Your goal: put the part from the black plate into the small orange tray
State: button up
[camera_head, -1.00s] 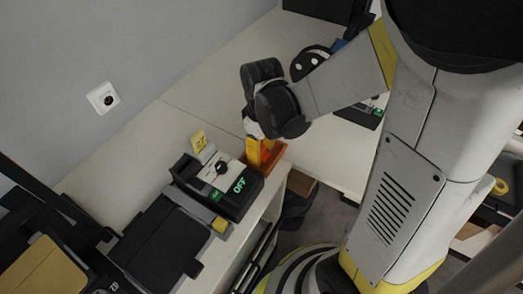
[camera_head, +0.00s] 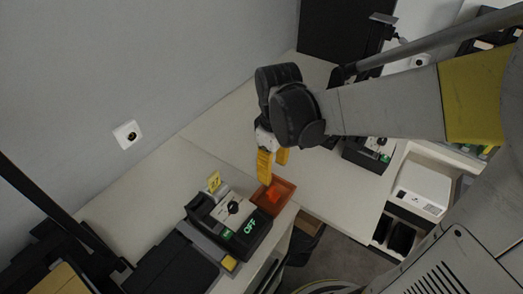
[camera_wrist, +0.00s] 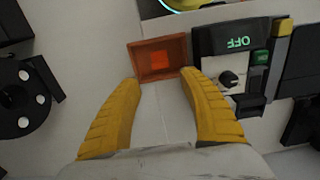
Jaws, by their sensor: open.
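The small orange tray (camera_head: 286,204) stands at the table's front edge, and it also shows in the wrist view (camera_wrist: 137,64). A brighter orange block-like piece (camera_head: 273,194) lies inside it, seen in the wrist view as an orange square (camera_wrist: 160,60). My gripper (camera_head: 273,173) has yellow fingers, open and empty, above and just behind the tray. In the wrist view its fingertips (camera_wrist: 160,77) are spread apart, with the tray beyond them. A black round plate with white spots (camera_wrist: 36,86) lies at the left of the wrist view; my arm seems to hide it in the head view.
A black device with a green OFF display (camera_head: 246,236) and a dark knob stands left of the tray, with a small yellow sign (camera_head: 214,181) behind it. Other dark equipment stands at the back right. The pale table (camera_head: 215,140) behind my gripper is clear.

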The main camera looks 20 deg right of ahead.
jog(key=s+r+m+t, duration=0.6)
jog(key=r+m+t, duration=0.1)
jog(key=r, duration=0.1)
jog(key=shift+d+r, duration=0.15)
jog(key=shift+r, duration=0.1)
jog(key=shift+w, duration=0.1)
